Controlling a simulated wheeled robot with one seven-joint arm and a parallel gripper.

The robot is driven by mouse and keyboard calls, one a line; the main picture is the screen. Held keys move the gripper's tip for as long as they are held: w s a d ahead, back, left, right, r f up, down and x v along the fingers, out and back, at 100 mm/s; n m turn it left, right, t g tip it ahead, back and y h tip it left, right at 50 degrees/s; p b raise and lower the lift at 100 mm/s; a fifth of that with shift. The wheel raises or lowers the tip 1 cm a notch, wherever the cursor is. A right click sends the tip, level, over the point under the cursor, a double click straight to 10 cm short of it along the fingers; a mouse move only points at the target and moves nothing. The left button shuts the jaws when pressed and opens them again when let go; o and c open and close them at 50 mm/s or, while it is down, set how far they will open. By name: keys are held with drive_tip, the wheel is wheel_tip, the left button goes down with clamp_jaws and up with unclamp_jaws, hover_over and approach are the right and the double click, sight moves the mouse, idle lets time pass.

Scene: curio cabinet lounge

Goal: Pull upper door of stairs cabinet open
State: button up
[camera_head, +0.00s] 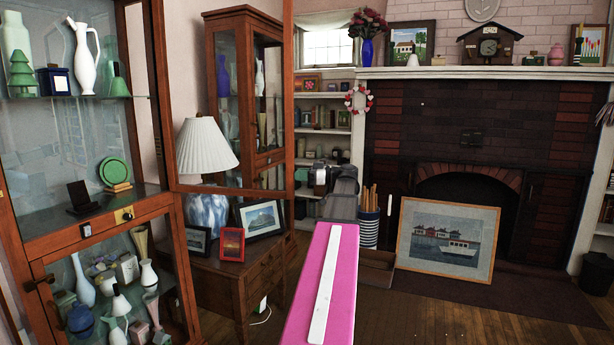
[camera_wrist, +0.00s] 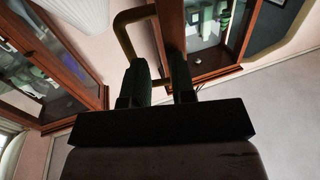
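The stairs cabinet (camera_head: 40,243) stands at the left of the head view, with glass-fronted upper and lower sections. Its upper door (camera_head: 235,189), a wooden frame with a clear pane, stands swung out from the cabinet; the lamp shows through it. My gripper (camera_head: 322,176) is at the door's free edge. The door's wooden edge (camera_wrist: 170,25) shows just beyond.
Behind the door are a side table (camera_head: 225,293) with framed pictures, a white lamp (camera_head: 205,147) and a second cabinet (camera_head: 224,60). A leaning boat painting (camera_head: 447,240) stands before the fireplace. Wooden floor (camera_head: 400,315) is clear at the front right.

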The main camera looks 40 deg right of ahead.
drive_tip(key=s+d, duration=0.2)
drive_tip(key=d, duration=0.9)
drive_tip(key=shift+s+d, duration=0.2)
drive_tip(key=shift+d, duration=0.15)
idle(0.9)
idle(0.3)
drive_tip(key=v, duration=1)
drive_tip(key=shift+s+d, duration=0.3)
clamp_jaws()
